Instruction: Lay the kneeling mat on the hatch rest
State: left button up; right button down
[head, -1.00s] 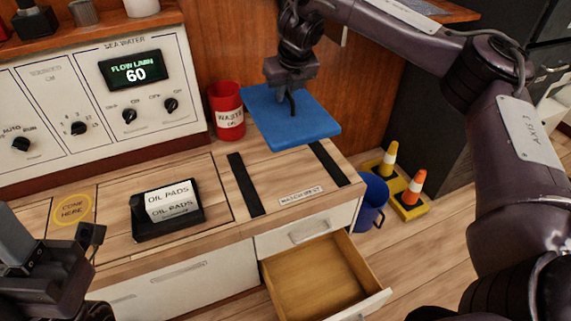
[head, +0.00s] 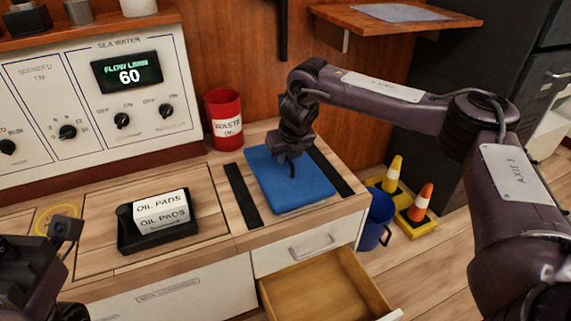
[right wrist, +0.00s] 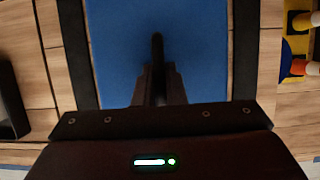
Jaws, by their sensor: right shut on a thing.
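The kneeling mat (head: 300,190) is a flat blue slab. In the head view it lies low over the hatch rest, between its two black strips (head: 242,195); I cannot tell whether it fully touches the wood. My right gripper (head: 292,170) is shut on a dark handle on top of the mat. The right wrist view shows the mat (right wrist: 115,50) between both strips, with the right gripper (right wrist: 158,75) at its middle. The hatch rest label is hidden under the mat. My left gripper (head: 65,235) is at the left edge; its fingers are not clear.
A black tray of oil pads (head: 160,220) sits left of the rest. A red waste bin (head: 225,120) stands behind. An open drawer (head: 325,285) juts out below. A blue bucket (head: 375,220) and cones (head: 420,205) stand on the floor at right.

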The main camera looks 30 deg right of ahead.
notch_tip(320, 180, down, 2)
jog(key=shift+f, duration=0.1)
jog(key=shift+r, duration=0.2)
jog(key=c, duration=1.9)
grip_release()
jog(key=shift+f, duration=0.2)
jog(key=shift+c, duration=0.2)
jog(key=o, duration=0.4)
jog(key=shift+o, duration=0.2)
jog(key=p+v, duration=0.4)
jog(key=v, duration=0.8)
jog(key=shift+r, duration=0.25)
jog(key=shift+w, duration=0.1)
